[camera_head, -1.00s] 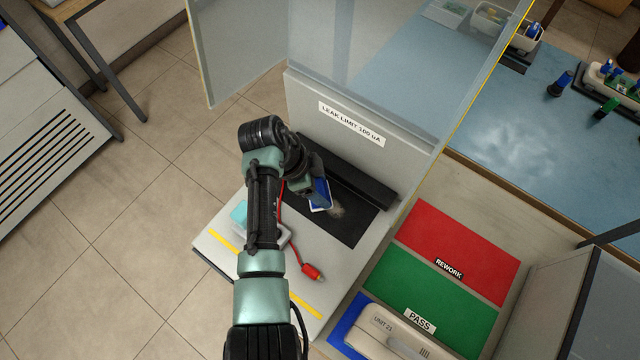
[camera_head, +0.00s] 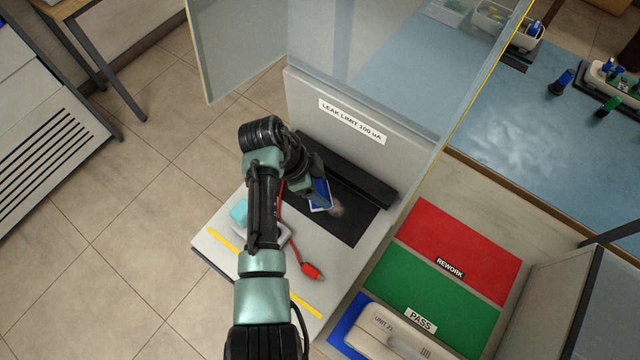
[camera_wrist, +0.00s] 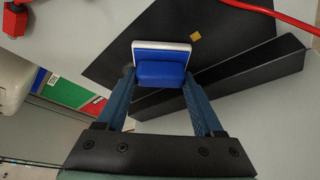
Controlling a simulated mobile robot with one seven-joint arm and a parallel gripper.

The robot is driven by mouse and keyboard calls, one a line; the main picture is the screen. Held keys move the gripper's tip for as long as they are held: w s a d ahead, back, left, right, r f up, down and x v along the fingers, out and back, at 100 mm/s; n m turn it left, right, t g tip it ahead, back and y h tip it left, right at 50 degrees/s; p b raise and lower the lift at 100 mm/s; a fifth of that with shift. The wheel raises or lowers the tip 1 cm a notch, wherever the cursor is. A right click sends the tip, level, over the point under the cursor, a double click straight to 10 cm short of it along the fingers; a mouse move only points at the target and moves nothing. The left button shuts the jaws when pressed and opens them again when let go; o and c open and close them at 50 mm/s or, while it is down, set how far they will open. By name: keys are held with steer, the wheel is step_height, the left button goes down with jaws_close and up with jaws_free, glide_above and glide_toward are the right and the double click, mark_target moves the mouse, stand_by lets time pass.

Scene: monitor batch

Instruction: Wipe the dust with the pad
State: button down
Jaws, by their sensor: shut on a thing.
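My gripper (camera_wrist: 160,90) is shut on the pad, a blue block with a white layer (camera_wrist: 162,68), in the wrist view. In the head view the pad (camera_head: 321,194) shows beside my arm, over the black mat (camera_head: 350,226). The dust (camera_head: 337,211) is a small tan smudge on the mat, just right of the pad's lower edge. I cannot tell whether the pad touches the mat. In the wrist view the mat (camera_wrist: 235,30) lies beyond the pad, with a small yellow square on it; the dust is not clearly visible there.
A black bar (camera_head: 345,170) runs along the mat's back, below the panel marked LEAK LIMIT (camera_head: 350,123). A red lead (camera_head: 311,270) lies in front. A clear screen (camera_head: 400,60) rises behind. Red (camera_head: 460,245) and green (camera_head: 425,290) zones and a white unit (camera_head: 385,333) are at right.

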steer(key=shift+d, duration=0.1)
steer(key=shift+s+d+r+p, duration=0.1)
steer(key=shift+s+d+p, duration=0.3)
steer(key=shift+p, duration=0.25)
steer(key=shift+s+d+f+p, duration=0.1)
steer(key=shift+s+d+p, duration=0.4)
steer(key=shift+d, duration=0.25)
steer(key=shift+s+d+f+p, duration=0.1)
steer(key=shift+s+d+p, duration=0.3)
steer(key=shift+s+d, duration=0.25)
steer(key=shift+s+d+p, duration=0.3)
steer(key=shift+d+p, duration=0.1)
steer(key=shift+d, duration=0.1)
steer(key=shift+s+d+p, duration=0.3)
steer(key=shift+d+p, duration=0.05)
steer(key=shift+d, duration=0.15)
steer(key=shift+w+a+f+b, duration=0.1)
steer(key=shift+w+a+b, duration=0.6)
steer(key=shift+a, duration=0.15)
steer(key=shift+w+a+b, duration=0.35)
steer(key=shift+w+a, duration=0.05)
steer(key=shift+a, duration=0.2)
steer(key=shift+w+a+b, duration=0.35)
steer(key=shift+w+a, duration=0.05)
steer(key=shift+a, duration=0.2)
steer(key=shift+w+a+b, duration=0.65)
steer(key=shift+a+b, duration=0.2)
